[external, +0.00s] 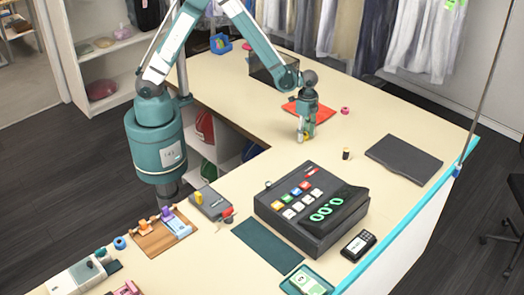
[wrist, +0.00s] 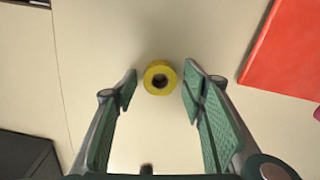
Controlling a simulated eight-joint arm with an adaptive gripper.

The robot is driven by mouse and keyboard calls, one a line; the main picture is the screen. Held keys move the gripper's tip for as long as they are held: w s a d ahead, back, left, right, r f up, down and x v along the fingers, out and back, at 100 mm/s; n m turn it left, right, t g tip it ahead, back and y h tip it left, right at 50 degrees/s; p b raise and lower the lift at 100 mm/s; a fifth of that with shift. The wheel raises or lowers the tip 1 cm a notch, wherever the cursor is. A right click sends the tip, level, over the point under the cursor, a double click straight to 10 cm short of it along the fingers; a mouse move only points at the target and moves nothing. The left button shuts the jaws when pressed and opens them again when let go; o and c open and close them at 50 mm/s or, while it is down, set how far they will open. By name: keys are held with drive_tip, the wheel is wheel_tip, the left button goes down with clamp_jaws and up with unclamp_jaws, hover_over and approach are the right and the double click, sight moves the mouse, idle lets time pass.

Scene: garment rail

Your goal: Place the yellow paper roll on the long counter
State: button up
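The yellow paper roll (wrist: 160,77) stands on the cream counter top in the wrist view, its dark core hole facing up. My gripper (wrist: 160,83) is open, one finger on each side of the roll, with visible gaps to both. In the external view my gripper (external: 306,136) points down at the counter, and a bit of yellow shows at its fingertips. How far the fingers reach down around the roll cannot be told. The long counter (external: 240,100) is an L-shaped cream top running toward the back and along the front.
A red folded cloth (wrist: 288,50) lies right of the gripper. A cash register (external: 312,205) stands in front. Clothes hang behind the counter.

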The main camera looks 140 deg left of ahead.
sight(305, 134)
drive_tip(key=shift+r, duration=0.15)
wheel_tip(305, 134, up, 12)
idle(1.1)
idle(0.6)
